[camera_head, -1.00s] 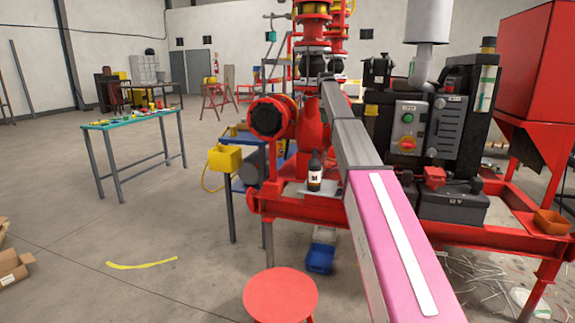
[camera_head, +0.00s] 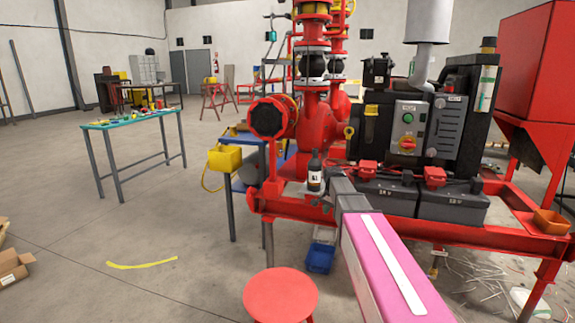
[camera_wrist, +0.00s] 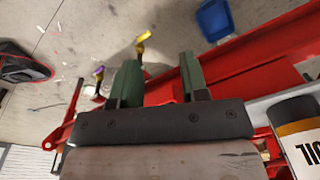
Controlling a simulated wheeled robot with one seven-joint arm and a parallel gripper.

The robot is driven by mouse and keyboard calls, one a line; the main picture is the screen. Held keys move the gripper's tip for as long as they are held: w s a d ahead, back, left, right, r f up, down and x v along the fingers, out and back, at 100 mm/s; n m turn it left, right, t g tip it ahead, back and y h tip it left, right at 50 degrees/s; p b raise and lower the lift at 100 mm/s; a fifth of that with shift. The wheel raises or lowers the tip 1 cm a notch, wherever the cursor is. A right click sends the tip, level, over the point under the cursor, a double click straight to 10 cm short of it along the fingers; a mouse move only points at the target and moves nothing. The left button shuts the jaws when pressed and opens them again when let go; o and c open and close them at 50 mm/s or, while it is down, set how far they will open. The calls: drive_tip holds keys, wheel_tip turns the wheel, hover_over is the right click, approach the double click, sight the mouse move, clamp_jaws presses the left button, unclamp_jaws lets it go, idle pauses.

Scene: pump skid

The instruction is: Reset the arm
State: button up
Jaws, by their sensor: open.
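My gripper (camera_wrist: 160,74) shows in the wrist view with its two green fingers apart and nothing between them. Below the fingers are red skid beams and the concrete floor. In the head view my pink and grey arm reaches in from the bottom right toward the skid's front edge; I cannot make out the fingers there. A dark bottle with a white label (camera_head: 314,178) stands upright on the skid. It also shows in the wrist view (camera_wrist: 298,133), right of my gripper and apart from the fingers.
The red pump (camera_head: 313,122) and the black engine with its control panel (camera_head: 408,130) stand on the red skid frame (camera_head: 490,237). Two dark batteries (camera_head: 452,205) sit in front. A red stool (camera_head: 280,295) and a blue bin (camera_head: 320,258) stand nearby. The floor at left is mostly clear.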

drive_tip(key=s+f+n, duration=0.4)
drive_tip(key=s+f, duration=0.2)
drive_tip(key=s, duration=0.7)
drive_tip(key=s+f+n+g, duration=0.1)
drive_tip(key=s+f+n, duration=0.3)
drive_tip(key=s, duration=0.9)
wheel_tip(320, 180, down, 4)
drive_tip(key=shift+s+r+n, duration=0.25)
drive_tip(key=shift+s+n, duration=0.15)
drive_tip(key=shift+d, duration=0.1)
